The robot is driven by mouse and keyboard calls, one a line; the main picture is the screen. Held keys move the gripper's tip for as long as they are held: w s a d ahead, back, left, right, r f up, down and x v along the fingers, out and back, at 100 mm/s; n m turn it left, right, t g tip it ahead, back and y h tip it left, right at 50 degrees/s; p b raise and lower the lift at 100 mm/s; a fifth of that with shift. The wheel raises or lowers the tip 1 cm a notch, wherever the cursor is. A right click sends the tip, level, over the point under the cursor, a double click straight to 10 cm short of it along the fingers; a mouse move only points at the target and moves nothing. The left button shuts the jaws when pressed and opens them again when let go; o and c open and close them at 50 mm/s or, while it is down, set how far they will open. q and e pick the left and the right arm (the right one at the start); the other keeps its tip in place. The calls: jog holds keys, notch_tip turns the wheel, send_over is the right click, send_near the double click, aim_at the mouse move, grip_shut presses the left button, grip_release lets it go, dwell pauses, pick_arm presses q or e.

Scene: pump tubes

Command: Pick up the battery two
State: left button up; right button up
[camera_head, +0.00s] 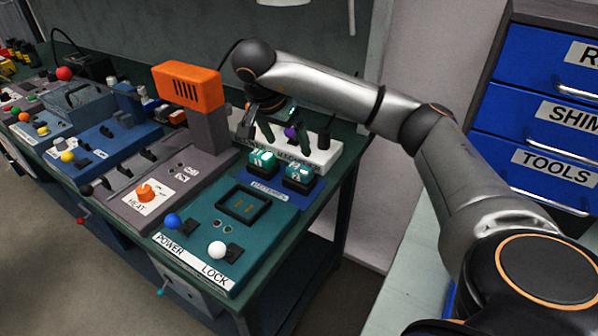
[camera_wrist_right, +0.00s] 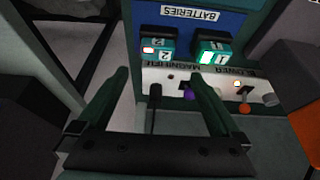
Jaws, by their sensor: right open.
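Battery two (camera_head: 299,173) is a teal and black block with a "2" label, standing on the blue batteries pad (camera_head: 268,194). In the right wrist view battery two (camera_wrist_right: 159,44) shows upright, left of battery one (camera_wrist_right: 212,47). Battery one (camera_head: 263,162) stands beside it on the same pad in the head view. My right gripper (camera_head: 285,134) is open and empty above the white magnifier and blower panel, behind the batteries. In the wrist view its green fingers (camera_wrist_right: 161,78) are spread, with battery two beyond them. My left gripper is out of view.
The white panel (camera_head: 323,155) with a purple knob (camera_wrist_right: 189,95) and a black lever (camera_wrist_right: 155,93) lies under my right gripper. A teal power and lock box (camera_head: 205,235) is in front of the batteries. An orange-headed heater (camera_head: 190,88) stands to the left.

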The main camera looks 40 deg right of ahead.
aim_at(299, 169)
jog(key=x, duration=1.1)
jog(key=shift+s+f+b, duration=0.25)
jog(key=shift+s+b, duration=0.05)
jog(key=shift+b, duration=0.05)
jog(key=c, duration=1.3)
jog(key=shift+r, duration=0.1)
jog(key=shift+c, duration=0.5)
